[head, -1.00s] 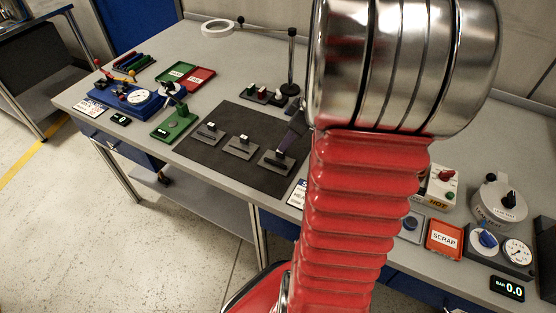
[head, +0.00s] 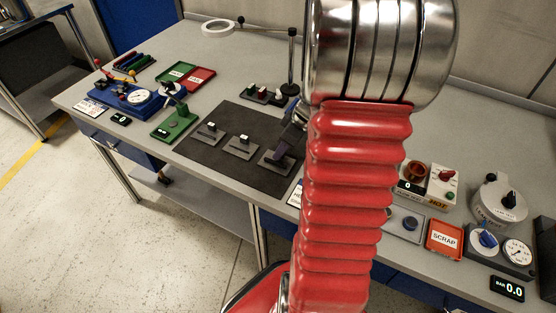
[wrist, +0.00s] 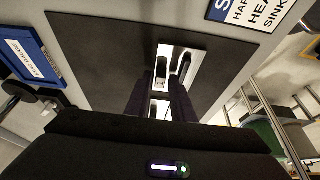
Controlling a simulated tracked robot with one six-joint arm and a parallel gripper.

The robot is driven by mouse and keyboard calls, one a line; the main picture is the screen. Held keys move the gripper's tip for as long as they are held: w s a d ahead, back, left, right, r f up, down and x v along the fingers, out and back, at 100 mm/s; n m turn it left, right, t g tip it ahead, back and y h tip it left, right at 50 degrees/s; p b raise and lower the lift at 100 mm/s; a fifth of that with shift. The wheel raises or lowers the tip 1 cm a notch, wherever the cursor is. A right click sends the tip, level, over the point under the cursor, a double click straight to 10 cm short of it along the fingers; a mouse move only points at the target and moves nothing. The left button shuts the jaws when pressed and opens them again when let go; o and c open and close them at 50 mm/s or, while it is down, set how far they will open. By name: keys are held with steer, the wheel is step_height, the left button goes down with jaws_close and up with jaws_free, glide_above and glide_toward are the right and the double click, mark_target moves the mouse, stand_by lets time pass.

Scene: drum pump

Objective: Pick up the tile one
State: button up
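Three small grey tiles with upright tabs sit in a row on a dark mat (head: 222,165) in the head view. The left tile (head: 208,138) and the middle tile (head: 240,149) show pale tops. The right tile (head: 270,164) is partly covered by my gripper (head: 283,152), which points down over it. No number is readable on any tile. In the wrist view my gripper's two dark fingers (wrist: 163,88) stand apart, with a pale, shiny slotted piece (wrist: 178,64) just beyond and between them. Contact with the tile cannot be made out.
A green stand (head: 176,125) is left of the mat. A row of small parts (head: 265,96) and a black post (head: 291,60) stand behind it. A red SCRAP tray (head: 445,239) lies right of my arm.

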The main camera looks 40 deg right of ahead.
steer(key=shift+c, duration=0.6)
jaws_close()
